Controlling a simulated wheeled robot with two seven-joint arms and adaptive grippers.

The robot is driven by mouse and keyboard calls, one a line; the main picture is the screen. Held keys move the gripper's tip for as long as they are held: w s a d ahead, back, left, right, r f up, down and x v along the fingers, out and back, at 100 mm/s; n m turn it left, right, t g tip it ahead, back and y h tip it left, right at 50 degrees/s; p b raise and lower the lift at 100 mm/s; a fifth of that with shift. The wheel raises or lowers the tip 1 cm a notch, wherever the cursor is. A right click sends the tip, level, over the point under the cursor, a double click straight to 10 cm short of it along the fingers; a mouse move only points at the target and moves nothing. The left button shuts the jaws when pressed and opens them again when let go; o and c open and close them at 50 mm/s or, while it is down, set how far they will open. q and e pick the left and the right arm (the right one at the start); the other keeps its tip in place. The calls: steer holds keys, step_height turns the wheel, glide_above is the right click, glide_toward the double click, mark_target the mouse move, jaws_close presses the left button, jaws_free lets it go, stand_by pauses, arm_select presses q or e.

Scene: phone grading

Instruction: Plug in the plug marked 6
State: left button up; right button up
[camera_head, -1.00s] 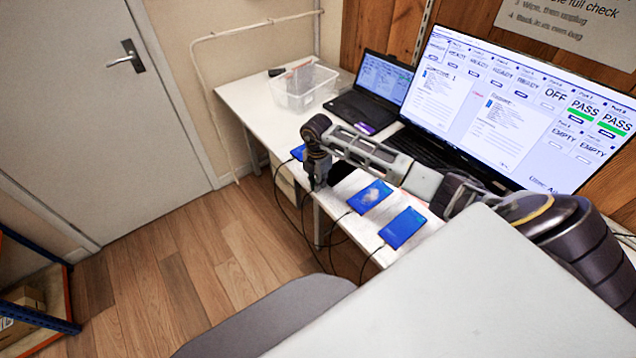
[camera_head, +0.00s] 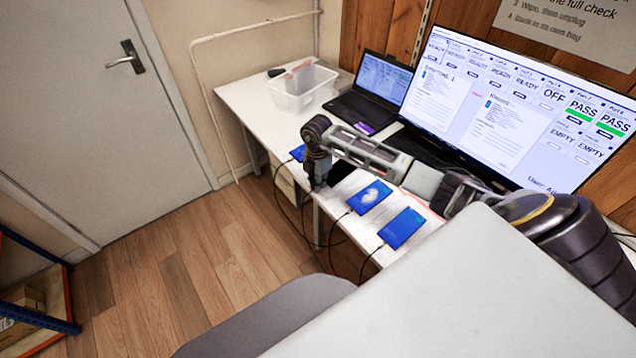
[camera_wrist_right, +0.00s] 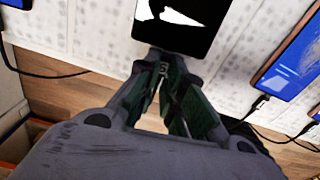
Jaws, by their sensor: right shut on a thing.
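My right gripper (camera_head: 318,186) is at the front edge of the white table, and its fingers point at a dark-screened phone (camera_head: 341,172). In the right wrist view the fingertips (camera_wrist_right: 163,62) are closed together at the near short edge of this phone (camera_wrist_right: 190,42), whose black screen has a white patch. The plug between the fingertips is mostly hidden, and I cannot read its number. I cannot tell whether it is seated in the phone. My left gripper is not in view.
Blue-screened phones with cables lie on both sides: one (camera_head: 298,152) to the left, two (camera_head: 370,196) (camera_head: 402,228) to the right. A monitor (camera_head: 520,110) shows one port tile reading OFF. A laptop (camera_head: 384,80) and clear bin (camera_head: 303,90) stand behind on the table (camera_head: 240,97).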

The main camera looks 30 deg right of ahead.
stand_by(0.9)
steer(key=o, duration=0.8)
steer(key=shift+c, duration=0.2)
steer(key=shift+r, duration=0.1)
steer(key=shift+a+r+p, duration=0.25)
steer(key=shift+r+p, duration=0.8)
steer(key=shift+r, duration=0.15)
steer(key=shift+a+r+p, duration=0.2)
steer(key=shift+r+p, duration=0.85)
steer(key=shift+r, duration=0.15)
